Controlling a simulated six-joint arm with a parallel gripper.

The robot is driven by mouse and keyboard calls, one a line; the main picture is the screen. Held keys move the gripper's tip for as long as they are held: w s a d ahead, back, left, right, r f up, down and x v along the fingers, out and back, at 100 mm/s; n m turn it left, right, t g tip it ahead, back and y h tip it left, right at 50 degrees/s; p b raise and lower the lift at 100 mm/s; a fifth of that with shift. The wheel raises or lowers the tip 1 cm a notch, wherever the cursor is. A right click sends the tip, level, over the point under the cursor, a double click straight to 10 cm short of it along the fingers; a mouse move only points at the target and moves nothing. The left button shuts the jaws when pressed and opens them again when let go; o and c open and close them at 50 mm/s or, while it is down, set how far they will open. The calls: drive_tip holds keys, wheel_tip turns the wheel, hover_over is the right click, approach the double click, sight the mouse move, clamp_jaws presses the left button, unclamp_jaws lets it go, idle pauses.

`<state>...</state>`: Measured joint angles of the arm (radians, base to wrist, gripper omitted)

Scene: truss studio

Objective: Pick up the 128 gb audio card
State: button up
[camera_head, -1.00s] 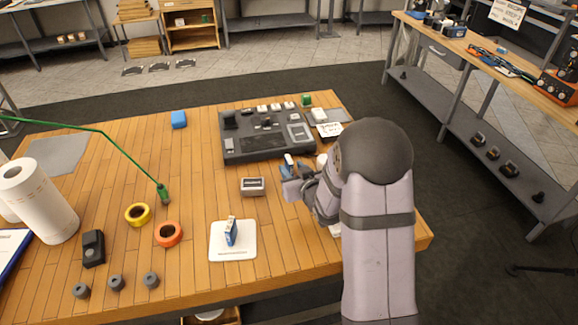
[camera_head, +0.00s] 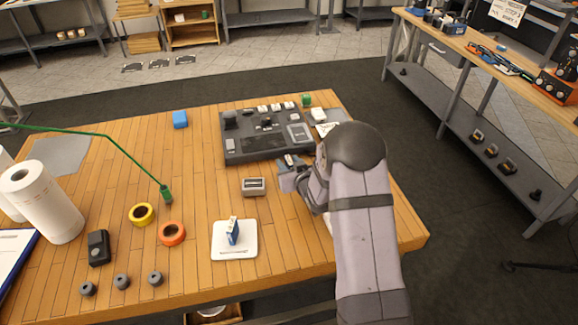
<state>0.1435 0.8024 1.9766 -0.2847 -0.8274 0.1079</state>
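A small upright blue card with a white part (camera_head: 233,231) stands on a white square pad (camera_head: 235,249) near the front of the wooden table. Its label is too small to read, so I cannot tell whether it is the 128 gb audio card. My gripper (camera_head: 286,168) is above the table's right half, just in front of the dark grey console, to the right of and behind the blue card. A small pale piece shows at its fingertips. I cannot tell whether it is held or whether the fingers are open.
The dark console (camera_head: 262,149) lies behind my gripper. A small grey box (camera_head: 253,187) sits between it and the pad. Orange tape (camera_head: 172,233), yellow tape (camera_head: 142,214) and a green cable plug (camera_head: 165,194) lie to the left. Bare wood surrounds the pad.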

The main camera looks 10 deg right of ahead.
clamp_jaws()
drive_tip(key=shift+r, duration=0.15)
